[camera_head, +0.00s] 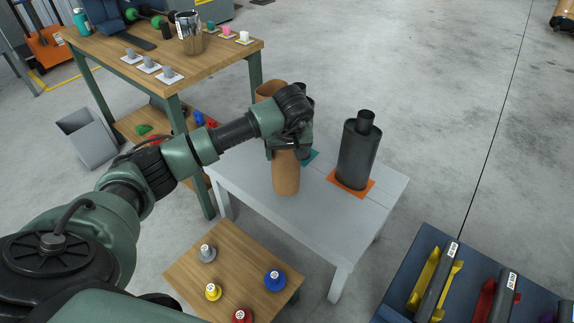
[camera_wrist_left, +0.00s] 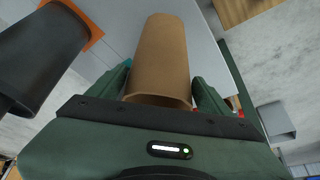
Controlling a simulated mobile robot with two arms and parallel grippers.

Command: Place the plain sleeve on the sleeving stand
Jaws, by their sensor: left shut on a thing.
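A brown, plain-looking sleeve (camera_head: 286,176) stands roughly upright over the pale table, held by my left gripper (camera_head: 287,145). In the left wrist view, the sleeve (camera_wrist_left: 160,55) runs between the two green fingers (camera_wrist_left: 163,88). I cannot tell whether its lower end touches the table. A brown rounded top (camera_head: 270,89) shows behind my arm; whether it belongs to another sleeve is hidden. A dark part and a teal mat (camera_head: 311,157) are partly hidden behind the gripper. I cannot make out the sleeving stand. My right gripper is not in view.
A black muffler (camera_head: 358,150) stands on an orange mat (camera_head: 346,187) on the grey-white table (camera_head: 322,218), right of the sleeve. A low wooden table (camera_head: 228,262) with colored pieces is in front.

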